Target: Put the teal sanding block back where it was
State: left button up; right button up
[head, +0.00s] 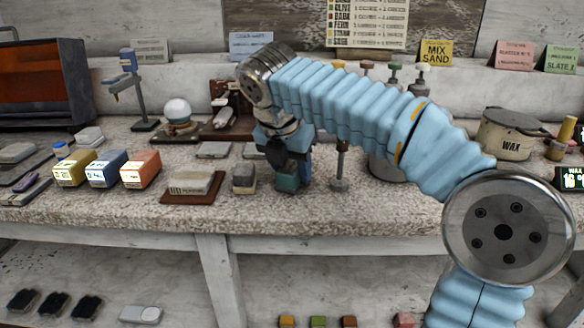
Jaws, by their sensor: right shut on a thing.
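My right arm reaches in from the right, and its gripper (286,168) points down over the front middle of the bench. It is shut on the teal sanding block (288,183), which shows below the fingers near the bench's front edge. I cannot tell whether the block touches the bench top. A grey block with a pale base (244,179) stands just left of it. My left gripper is not in view.
Left of the gripper are a brown board with a pale block (192,184) and yellow, blue and orange boxes (107,169). A post on a round base (340,178) stands close on the right. A wax pot (508,137) stands further right. Speckled bench top (385,215) is clear at front right.

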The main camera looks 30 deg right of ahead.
jog(key=o, duration=1.1)
jog(key=shift+f, duration=0.1)
jog(key=shift+o, duration=0.2)
jog(key=p+v, duration=0.2)
jog(key=v, duration=1)
jog(key=shift+r+p, duration=0.2)
jog(key=shift+p, duration=0.15)
